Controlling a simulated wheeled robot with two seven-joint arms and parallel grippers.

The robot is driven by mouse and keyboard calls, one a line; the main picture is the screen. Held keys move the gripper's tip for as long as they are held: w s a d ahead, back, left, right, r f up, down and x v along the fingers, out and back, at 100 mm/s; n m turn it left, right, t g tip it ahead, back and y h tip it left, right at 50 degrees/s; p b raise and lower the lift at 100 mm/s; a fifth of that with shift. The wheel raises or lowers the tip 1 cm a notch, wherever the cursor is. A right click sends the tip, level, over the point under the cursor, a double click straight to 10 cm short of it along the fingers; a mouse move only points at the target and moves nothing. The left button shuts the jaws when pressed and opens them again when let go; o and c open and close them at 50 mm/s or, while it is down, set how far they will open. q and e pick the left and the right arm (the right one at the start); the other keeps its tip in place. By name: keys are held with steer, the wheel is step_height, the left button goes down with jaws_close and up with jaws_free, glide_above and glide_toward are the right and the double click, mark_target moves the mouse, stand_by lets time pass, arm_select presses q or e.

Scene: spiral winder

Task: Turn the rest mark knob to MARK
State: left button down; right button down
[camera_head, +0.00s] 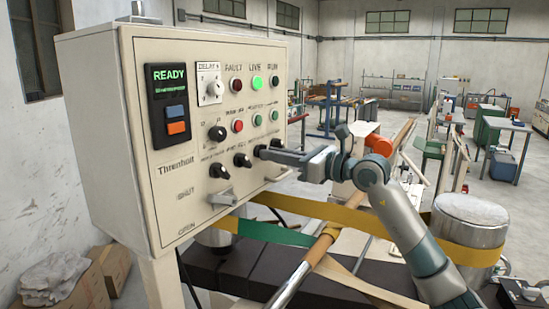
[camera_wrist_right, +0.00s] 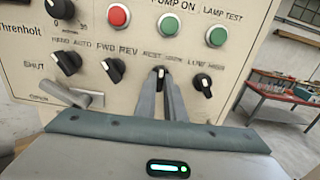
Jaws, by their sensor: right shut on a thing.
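The rest mark knob (camera_wrist_right: 160,71) is a small black knob with a pale pointer line, in the lower row of the control panel (camera_head: 150,200). Its label above is blurred. My right gripper (camera_wrist_right: 161,80) is shut on it, with one finger on each side. The pointer looks about upright in the right wrist view, but the fingers hide much of the knob. In the head view my right gripper (camera_head: 264,152) reaches the panel from the right, and its tips cover the knob. My left gripper is not in view.
Close on the left is the FWD REV knob (camera_wrist_right: 114,70), and on the right another black knob (camera_wrist_right: 202,84). A grey lever handle (camera_head: 222,197) sticks out below.

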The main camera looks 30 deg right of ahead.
steer(key=shift+m, duration=3.7)
steer(key=c, duration=1.8)
jaws_free()
steer(key=shift+c, duration=0.2)
